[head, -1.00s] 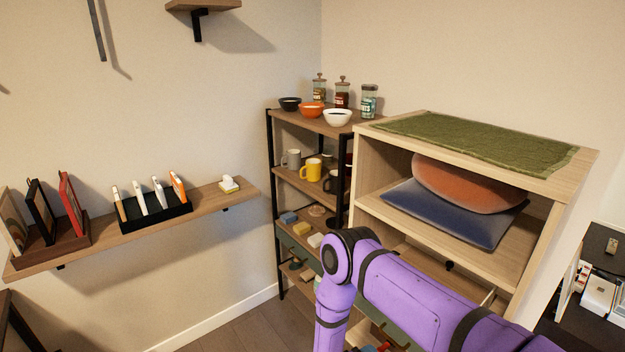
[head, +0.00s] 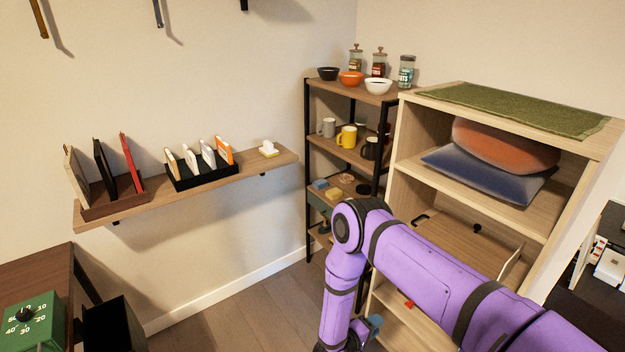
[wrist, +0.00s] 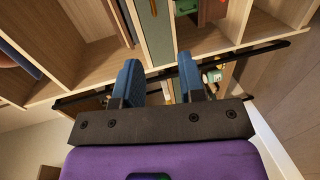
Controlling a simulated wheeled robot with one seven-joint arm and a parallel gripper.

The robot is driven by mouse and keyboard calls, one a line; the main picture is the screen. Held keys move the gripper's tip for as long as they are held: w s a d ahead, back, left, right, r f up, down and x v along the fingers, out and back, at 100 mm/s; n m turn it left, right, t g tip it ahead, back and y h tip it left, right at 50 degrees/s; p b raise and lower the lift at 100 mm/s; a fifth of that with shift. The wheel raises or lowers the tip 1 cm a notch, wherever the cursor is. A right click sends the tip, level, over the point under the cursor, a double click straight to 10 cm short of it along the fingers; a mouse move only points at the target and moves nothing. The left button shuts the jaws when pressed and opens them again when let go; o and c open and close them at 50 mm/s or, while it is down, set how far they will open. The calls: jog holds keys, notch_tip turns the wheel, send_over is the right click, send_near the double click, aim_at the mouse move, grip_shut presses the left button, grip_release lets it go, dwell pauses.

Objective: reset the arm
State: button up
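My purple arm reaches in from the lower right of the head view, bends at an elbow and points down. Only a blue finger part of my gripper shows at the bottom edge there, beside the light wood cabinet (head: 406,150). In the wrist view my gripper (wrist: 158,78) has its two blue fingers apart with nothing between them. The shelving lies beyond the fingers in that view. I cannot tell the exact gap between fingers and shelving.
The cabinet holds orange and blue cushions (head: 480,178) under a green mat (head: 510,108). A dark-framed rack (head: 307,170) with bowls, jars and mugs stands behind. A wooden wall shelf (head: 190,195) is at left; a green timer (head: 30,318) lies lower left. Floor (head: 250,310) between looks clear.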

jog(key=w+d+r+m+g, duration=0.1)
jog(key=w+d+r+g, duration=0.1)
jog(key=r, duration=0.8)
jog(key=w+d+r+m+g, duration=0.2)
jog(key=r+g, duration=0.1)
jog(key=r, duration=0.7)
jog(key=w+d+r+m+g, duration=0.1)
jog(key=w+d+r+g, duration=0.15)
jog(key=r, duration=0.75)
jog(key=s+d+r+m+g+y, duration=0.15)
jog(key=s+r, duration=0.25)
jog(key=r, duration=0.6)
jog(key=s+d+r+m+g+y, duration=0.1)
jog(key=s+d+r+y, duration=0.2)
jog(key=r, duration=0.7)
jog(key=s+r+t+y, duration=0.3)
jog(key=s+r, duration=0.5)
jog(key=s, duration=0.4)
jog(key=s+r+t+y, duration=0.3)
jog(key=s+r+y, duration=0.2)
jog(key=s, duration=0.8)
jog(key=shift+s+d+r, duration=0.3)
jog(key=shift+r, duration=1.6)
jog(key=shift+m+y, duration=0.25)
